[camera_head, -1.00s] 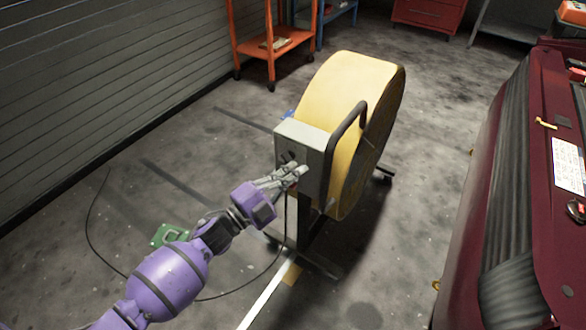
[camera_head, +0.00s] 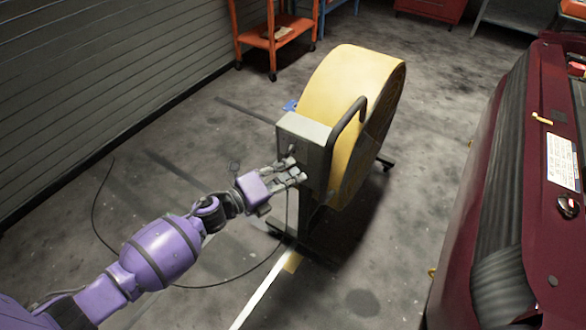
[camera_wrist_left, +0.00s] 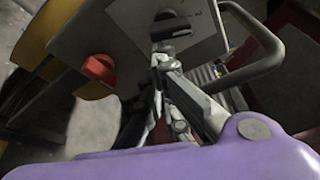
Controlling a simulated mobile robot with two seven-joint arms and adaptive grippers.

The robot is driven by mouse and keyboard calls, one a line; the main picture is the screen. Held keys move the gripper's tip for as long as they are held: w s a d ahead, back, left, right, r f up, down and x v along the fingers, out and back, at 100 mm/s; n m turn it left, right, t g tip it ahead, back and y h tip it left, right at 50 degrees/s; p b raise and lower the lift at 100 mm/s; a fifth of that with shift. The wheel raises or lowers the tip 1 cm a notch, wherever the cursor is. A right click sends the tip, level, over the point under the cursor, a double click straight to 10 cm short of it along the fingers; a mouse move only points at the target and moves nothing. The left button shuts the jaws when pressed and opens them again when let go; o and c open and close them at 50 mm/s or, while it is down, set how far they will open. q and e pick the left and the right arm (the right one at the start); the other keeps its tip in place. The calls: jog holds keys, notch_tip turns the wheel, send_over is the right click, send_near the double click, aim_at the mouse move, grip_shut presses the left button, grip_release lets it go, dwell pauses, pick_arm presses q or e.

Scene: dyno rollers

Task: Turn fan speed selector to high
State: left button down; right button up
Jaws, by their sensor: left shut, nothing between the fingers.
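The large yellow drum fan (camera_head: 350,85) stands on the floor with a grey control box (camera_head: 301,126) on its near side. In the left wrist view, a black knob (camera_wrist_left: 171,27) sits on the box's light marked plate; it looks like the fan speed selector. A red knob (camera_wrist_left: 98,69) is to its left. My left gripper (camera_head: 303,175) is at the box's face, its fingers shut and empty. In the left wrist view its fingertips (camera_wrist_left: 163,60) are just below the black knob; I cannot tell whether they touch it. The selector's setting is unreadable. My right gripper is not in view.
A curved tube handle (camera_head: 347,127) runs beside the box. A dark cable (camera_head: 100,190) loops over the floor. A dark red car (camera_head: 515,200) is at the right, and an orange cart (camera_head: 272,42) stands behind. Floor between fan and car is clear.

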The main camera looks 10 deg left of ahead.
pick_arm(q)
jog(key=shift+w+a+f+m+y+p, duration=0.1)
jog(key=shift+a+m+y+p, duration=0.15)
jog(key=shift+m, duration=0.35)
jog(key=shift+w+a+f+m+y+p, duration=0.15)
jog(key=shift+m+y+p, duration=0.15)
jog(key=shift+m, duration=0.3)
jog(key=shift+w+a+f+m+y+p, duration=0.15)
jog(key=shift+a+m+y+p, duration=0.25)
jog(key=shift+m, duration=0.6)
jog(key=shift+a+f, duration=0.2)
jog(key=shift+a, duration=0.25)
jog(key=shift+w, duration=0.1)
